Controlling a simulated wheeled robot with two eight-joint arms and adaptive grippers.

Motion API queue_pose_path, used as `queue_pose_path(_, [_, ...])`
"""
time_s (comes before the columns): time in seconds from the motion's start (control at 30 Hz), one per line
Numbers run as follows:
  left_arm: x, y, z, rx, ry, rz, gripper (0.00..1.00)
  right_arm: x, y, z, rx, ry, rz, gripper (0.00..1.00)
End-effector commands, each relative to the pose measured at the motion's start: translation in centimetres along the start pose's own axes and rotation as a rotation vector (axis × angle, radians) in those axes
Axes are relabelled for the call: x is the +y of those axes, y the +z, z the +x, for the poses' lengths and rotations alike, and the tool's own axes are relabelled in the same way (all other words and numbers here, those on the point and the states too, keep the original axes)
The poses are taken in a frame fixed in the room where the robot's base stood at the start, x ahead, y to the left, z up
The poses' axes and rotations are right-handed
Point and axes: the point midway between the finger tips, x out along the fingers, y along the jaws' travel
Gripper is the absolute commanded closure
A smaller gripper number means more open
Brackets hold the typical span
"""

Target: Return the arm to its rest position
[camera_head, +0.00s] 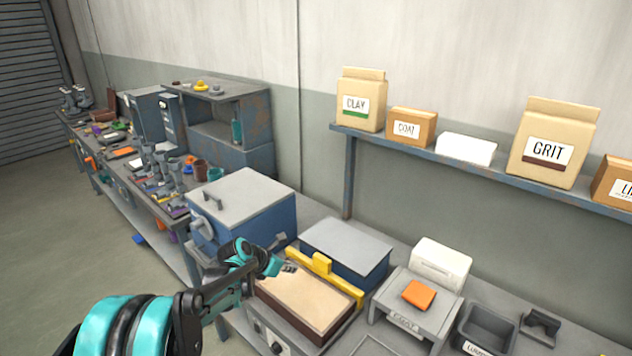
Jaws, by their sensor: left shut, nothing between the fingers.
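My left arm comes in from the lower left, teal and dark grey, and reaches toward the middle of the bench. Its gripper (282,258) is shut and empty. In the picture it is in front of the gap between the blue box with the grey lid (248,215) and the tan-topped tray unit (305,300). I cannot tell whether it touches either one. My right gripper is not in view.
A yellow bar (322,264) lies along the tray unit's back edge. A dark blue box (345,255) and a grey stand with an orange block (419,294) are to its right. A shelf (480,172) holds bags and boxes. Open floor (50,240) lies left.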

Motion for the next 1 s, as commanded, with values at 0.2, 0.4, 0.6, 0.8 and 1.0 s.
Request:
queue_pose_path(0.2, [-2.8, -0.1, -5.7, 0.057, 0.034, 0.360, 1.00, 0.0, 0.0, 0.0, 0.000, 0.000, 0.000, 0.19])
queue_pose_path(0.4, [-7.0, -2.5, -13.4, 0.167, 0.055, 0.930, 1.00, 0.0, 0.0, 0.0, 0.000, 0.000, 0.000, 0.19])
queue_pose_path(0.6, [-11.3, -6.8, -19.8, 0.298, 0.025, 1.502, 1.00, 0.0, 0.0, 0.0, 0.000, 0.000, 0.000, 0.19])
queue_pose_path(0.8, [-15.0, -12.6, -24.3, 0.437, -0.063, 2.049, 1.00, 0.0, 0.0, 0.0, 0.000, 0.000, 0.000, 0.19])
queue_pose_path(1.0, [-17.0, -17.0, -26.2, 0.536, -0.168, 2.421, 1.00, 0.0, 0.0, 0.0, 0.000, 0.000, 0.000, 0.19])
